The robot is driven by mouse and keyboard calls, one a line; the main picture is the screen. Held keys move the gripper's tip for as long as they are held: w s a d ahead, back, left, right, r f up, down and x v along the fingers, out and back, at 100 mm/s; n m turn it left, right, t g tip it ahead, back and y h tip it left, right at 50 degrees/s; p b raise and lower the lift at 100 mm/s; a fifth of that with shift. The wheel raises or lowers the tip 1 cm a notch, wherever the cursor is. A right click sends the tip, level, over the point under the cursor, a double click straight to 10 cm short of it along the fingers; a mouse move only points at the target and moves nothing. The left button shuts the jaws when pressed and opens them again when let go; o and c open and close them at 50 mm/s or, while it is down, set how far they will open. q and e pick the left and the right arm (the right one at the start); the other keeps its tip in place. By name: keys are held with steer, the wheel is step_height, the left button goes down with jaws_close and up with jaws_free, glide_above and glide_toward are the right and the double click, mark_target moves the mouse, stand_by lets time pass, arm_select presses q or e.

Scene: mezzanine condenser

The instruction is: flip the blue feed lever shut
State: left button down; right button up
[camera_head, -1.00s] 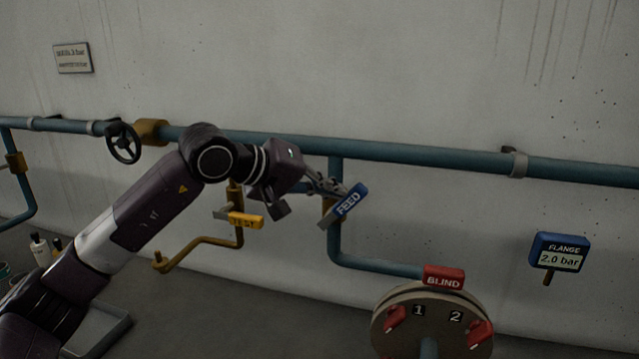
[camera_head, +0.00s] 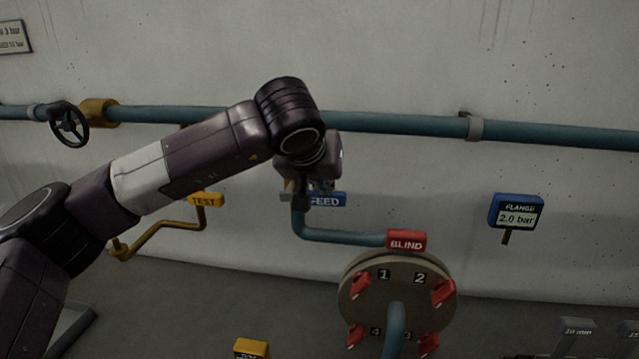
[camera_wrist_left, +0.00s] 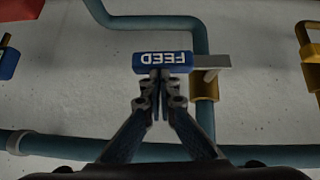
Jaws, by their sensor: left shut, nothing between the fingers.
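The blue feed lever (camera_head: 331,200) lies about level in the head view, crosswise to its pipe, partly hidden behind my left gripper (camera_head: 321,188). In the left wrist view the lever (camera_wrist_left: 182,58) shows upside down, its grey end over the brass valve body (camera_wrist_left: 204,90) on the vertical pipe. My left gripper (camera_wrist_left: 158,76) is shut and empty. Its fingertips are right at the lever's lower edge in that view, seemingly touching it; the exact contact is unclear. My right gripper is in neither view.
The yellow TEST lever (camera_head: 206,200) is to the left, with a black handwheel (camera_head: 69,124) further left. The red BLIND tag (camera_head: 406,240) and round flange (camera_head: 350,300) stand at lower right. A blue gauge (camera_head: 516,211) is right of them.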

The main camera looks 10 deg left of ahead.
arm_select(q)
steer(key=shift+s+d+f, duration=0.1)
steer(key=shift+d+f, duration=0.05)
steer(key=shift+f, duration=0.25)
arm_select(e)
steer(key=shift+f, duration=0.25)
arm_select(q)
steer(key=s+r+b, duration=0.1)
steer(key=s+r, duration=0.5)
steer(key=r, duration=0.5)
steer(key=shift+s+a+r, duration=0.15)
steer(key=shift+s+a, duration=0.05)
steer(key=shift+s, duration=0.2)
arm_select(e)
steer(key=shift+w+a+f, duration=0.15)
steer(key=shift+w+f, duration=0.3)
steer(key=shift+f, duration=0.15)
arm_select(q)
steer(key=shift+s, duration=0.1)
